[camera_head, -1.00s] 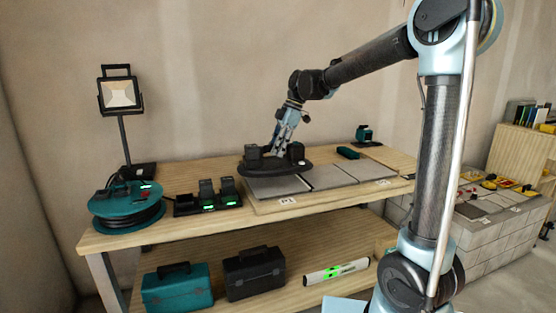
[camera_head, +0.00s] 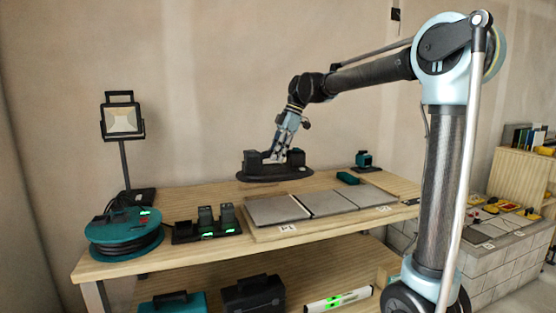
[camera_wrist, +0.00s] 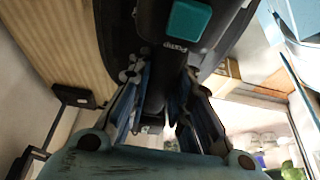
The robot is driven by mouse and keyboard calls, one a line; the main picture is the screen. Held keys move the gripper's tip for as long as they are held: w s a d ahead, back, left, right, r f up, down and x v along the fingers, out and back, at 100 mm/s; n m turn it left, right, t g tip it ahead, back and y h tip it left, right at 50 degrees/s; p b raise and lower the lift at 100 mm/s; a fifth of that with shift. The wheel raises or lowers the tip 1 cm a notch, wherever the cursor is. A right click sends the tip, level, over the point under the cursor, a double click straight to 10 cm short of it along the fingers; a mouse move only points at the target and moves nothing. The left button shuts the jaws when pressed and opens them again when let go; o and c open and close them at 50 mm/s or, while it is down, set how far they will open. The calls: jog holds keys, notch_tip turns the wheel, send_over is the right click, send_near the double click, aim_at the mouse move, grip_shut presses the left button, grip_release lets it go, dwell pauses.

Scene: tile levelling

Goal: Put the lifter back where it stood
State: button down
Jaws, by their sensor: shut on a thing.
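The lifter (camera_head: 256,171) is a dark oval plate with black blocks on top. It hangs in the air above the back of the workbench, behind and above the grey tiles. My gripper (camera_head: 278,155) is shut on its handle from above. In the wrist view the lifter (camera_wrist: 222,15) fills the top middle, with a teal button and the word "Pump". There my gripper's fingers (camera_wrist: 160,100) lie on both sides of the dark handle. Where the lifter stood before cannot be told from these frames.
Grey tiles (camera_head: 325,201) lie on a board on the workbench (camera_head: 190,250). A cable reel (camera_head: 125,235), a charger with batteries (camera_head: 207,224) and a work lamp (camera_head: 123,122) stand at the left. A teal block (camera_head: 347,178) and a small teal device (camera_head: 364,160) are at the back right.

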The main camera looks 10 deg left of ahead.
jog(key=shift+r, duration=1.75)
